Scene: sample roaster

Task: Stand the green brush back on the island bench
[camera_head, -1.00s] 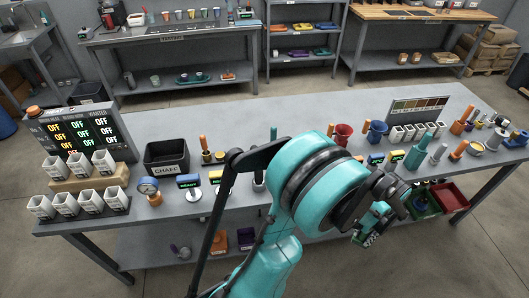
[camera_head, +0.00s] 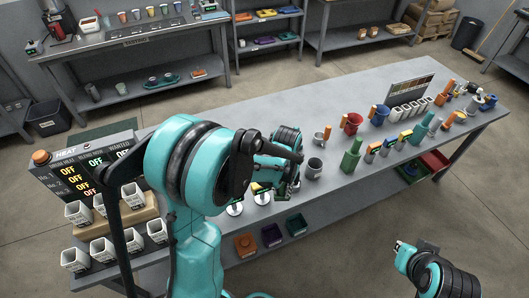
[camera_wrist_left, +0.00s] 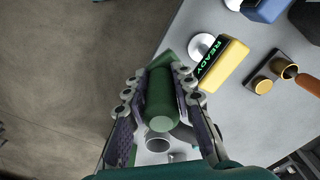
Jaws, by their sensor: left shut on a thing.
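My left gripper (camera_wrist_left: 160,84) is shut on the green brush (camera_wrist_left: 160,103) in the left wrist view. The brush's round end faces the camera, and a wider green part shows beyond the fingertips. In the head view the left gripper (camera_head: 284,190) is low at the island bench's near side, and I cannot make out the brush there. The island bench (camera_head: 300,110) runs across the middle; its grey top also shows at right in the left wrist view (camera_wrist_left: 215,110). Part of my right arm shows at lower right in the head view; its fingers are not clear.
A yellow READY block (camera_wrist_left: 222,64) is right of the held brush. A grey cup (camera_head: 314,168) and a green bottle-like item (camera_head: 350,160) stand right of the left gripper. White containers (camera_head: 100,250) crowd the bench's left end. The bench's back middle is clear.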

